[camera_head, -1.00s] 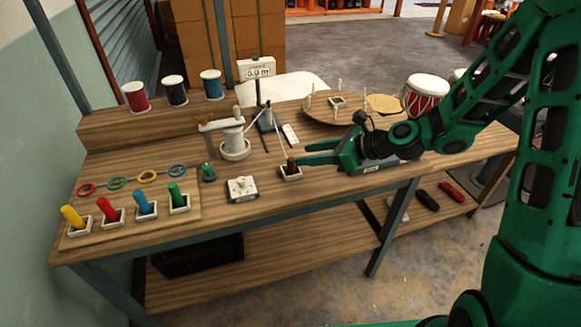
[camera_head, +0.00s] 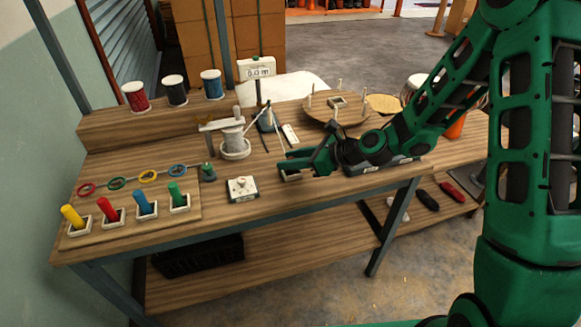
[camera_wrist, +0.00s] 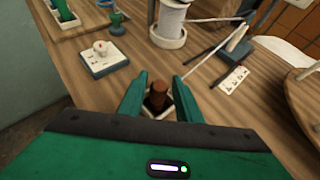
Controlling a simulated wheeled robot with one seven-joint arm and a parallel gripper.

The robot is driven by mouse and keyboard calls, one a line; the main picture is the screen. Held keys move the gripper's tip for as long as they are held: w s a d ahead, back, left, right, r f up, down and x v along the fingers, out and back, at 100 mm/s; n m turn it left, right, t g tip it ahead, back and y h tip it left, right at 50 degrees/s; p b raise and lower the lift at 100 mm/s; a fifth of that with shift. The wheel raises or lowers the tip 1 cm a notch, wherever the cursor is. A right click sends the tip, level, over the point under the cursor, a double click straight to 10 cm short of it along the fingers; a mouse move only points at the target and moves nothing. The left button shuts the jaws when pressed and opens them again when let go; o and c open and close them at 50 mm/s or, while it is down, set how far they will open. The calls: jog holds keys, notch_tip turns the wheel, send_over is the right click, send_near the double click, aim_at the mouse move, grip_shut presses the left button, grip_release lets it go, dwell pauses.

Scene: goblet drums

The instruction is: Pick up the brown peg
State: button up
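The brown peg (camera_wrist: 161,98) stands upright in a small white square holder (camera_wrist: 151,111), seen in the wrist view. My gripper (camera_wrist: 160,82) is open, with one green finger on each side of the peg and a gap showing beside it. I cannot tell whether either finger touches the peg. In the head view my gripper (camera_head: 281,160) is over the holder (camera_head: 291,177) near the table's front edge, and its fingers hide the peg.
A white box with a knob (camera_head: 242,188) sits left of the holder. A white spool (camera_head: 234,142) stands behind it, and a round wooden board with posts (camera_head: 337,106) is at the back right. Coloured pegs stand in holders at the left, including a green peg (camera_head: 175,193).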

grip_shut()
jog(key=shift+r, duration=0.15)
